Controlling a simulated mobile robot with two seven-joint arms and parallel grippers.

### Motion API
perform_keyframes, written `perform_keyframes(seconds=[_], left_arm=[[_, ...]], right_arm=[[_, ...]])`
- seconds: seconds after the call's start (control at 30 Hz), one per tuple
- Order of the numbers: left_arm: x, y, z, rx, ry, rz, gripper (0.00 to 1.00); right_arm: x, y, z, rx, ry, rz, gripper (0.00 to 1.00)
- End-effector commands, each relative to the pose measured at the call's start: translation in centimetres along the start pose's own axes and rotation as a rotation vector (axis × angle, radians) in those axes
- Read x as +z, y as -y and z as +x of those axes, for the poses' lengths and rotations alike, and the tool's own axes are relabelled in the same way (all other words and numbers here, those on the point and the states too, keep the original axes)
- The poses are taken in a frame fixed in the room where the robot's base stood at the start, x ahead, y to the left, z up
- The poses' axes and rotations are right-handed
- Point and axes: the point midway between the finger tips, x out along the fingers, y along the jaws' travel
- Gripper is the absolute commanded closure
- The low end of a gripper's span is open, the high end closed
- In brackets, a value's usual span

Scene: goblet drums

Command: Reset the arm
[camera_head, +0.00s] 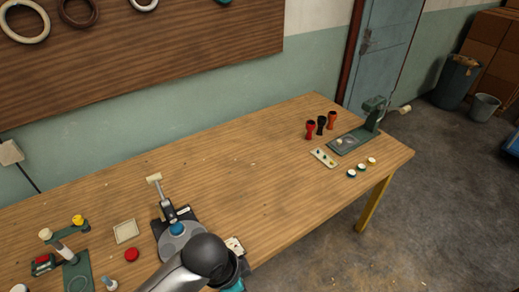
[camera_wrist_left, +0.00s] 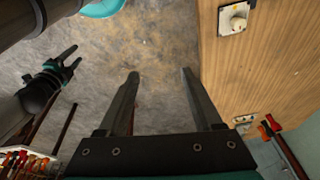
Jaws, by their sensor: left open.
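My left gripper (camera_wrist_left: 160,73) is open and empty in the left wrist view, above the concrete floor beside the table side. My right gripper (camera_wrist_left: 68,60) shows at the left of that view, with its two dark fingers apart and nothing between them. In the head view an arm link of mine (camera_head: 205,256) reaches in at the bottom centre, over the table's front edge; no gripper fingers show there. Three goblet drums, red (camera_head: 310,131), black (camera_head: 321,126) and orange-red (camera_head: 332,121), stand upright towards the right end of the wooden table (camera_head: 250,175).
A green press (camera_head: 375,115) stands at the table's right end, near a small tray (camera_head: 323,158) and three small round pots (camera_head: 361,168). A dark lever tool (camera_head: 172,222) stands close to my arm. Stands and a red disc (camera_head: 132,254) are at left. The table's middle is clear.

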Motion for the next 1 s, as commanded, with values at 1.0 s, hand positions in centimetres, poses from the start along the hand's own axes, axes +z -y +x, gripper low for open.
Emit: perform_keyframes(seconds=[1.0], left_arm=[[14.2, -1.9, -1.9, -0.256, 0.005, -0.958, 0.33]], right_arm=[[2.7, 0.4, 2.0, -0.005, 0.039, 0.001, 0.5]])
